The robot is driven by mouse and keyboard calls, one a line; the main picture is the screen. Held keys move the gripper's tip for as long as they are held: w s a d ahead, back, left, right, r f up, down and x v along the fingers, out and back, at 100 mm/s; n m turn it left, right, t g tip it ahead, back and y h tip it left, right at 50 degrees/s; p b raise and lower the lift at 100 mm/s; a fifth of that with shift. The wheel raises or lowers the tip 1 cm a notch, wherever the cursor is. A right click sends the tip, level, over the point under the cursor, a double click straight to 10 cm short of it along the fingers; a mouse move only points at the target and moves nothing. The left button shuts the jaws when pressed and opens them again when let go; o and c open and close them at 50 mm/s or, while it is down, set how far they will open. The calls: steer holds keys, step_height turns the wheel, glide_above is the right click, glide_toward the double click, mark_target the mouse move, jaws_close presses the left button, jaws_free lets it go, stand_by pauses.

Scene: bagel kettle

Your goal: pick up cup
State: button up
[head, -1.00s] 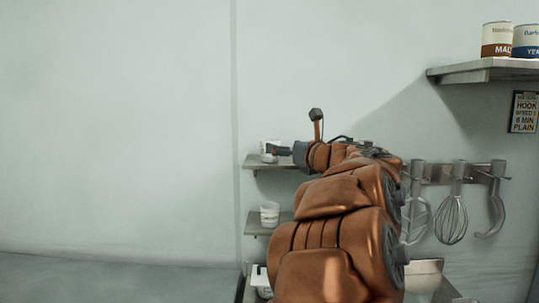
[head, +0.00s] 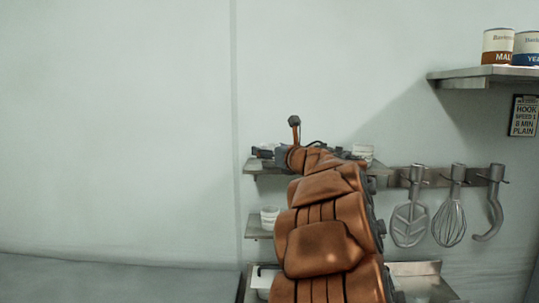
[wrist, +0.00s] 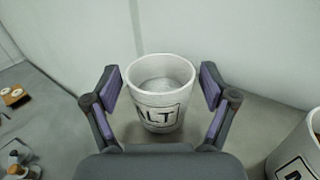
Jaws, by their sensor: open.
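A white cup (wrist: 160,97) with dark lettering, partly readable as "ALT", stands upright in the wrist view. My gripper (wrist: 160,76) is open, with one finger on each side of the cup and a visible gap on both sides.
A second white cup (wrist: 298,155) is at the wrist view's lower right; one also shows on the upper shelf (head: 363,152). Another cup (head: 270,217) stands on the lower shelf (head: 258,233). Utensils hang from a rail (head: 440,174) at right.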

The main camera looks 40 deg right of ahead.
mark_target(272, 165)
steer(key=c, duration=1.2)
steer(key=shift+c, duration=0.2)
steer(key=shift+r, duration=1.65)
steer(key=shift+s+r+b, duration=0.15)
steer(key=shift+s+b, duration=0.3)
steer(key=shift+s, duration=0.15)
steer(key=s+a+r+b, duration=0.1)
steer(key=s+a+b, duration=0.1)
steer(key=s, duration=1.2)
steer(key=shift+s+r+b, duration=0.2)
steer(key=shift+s+b, duration=0.15)
steer(key=shift+b, duration=0.4)
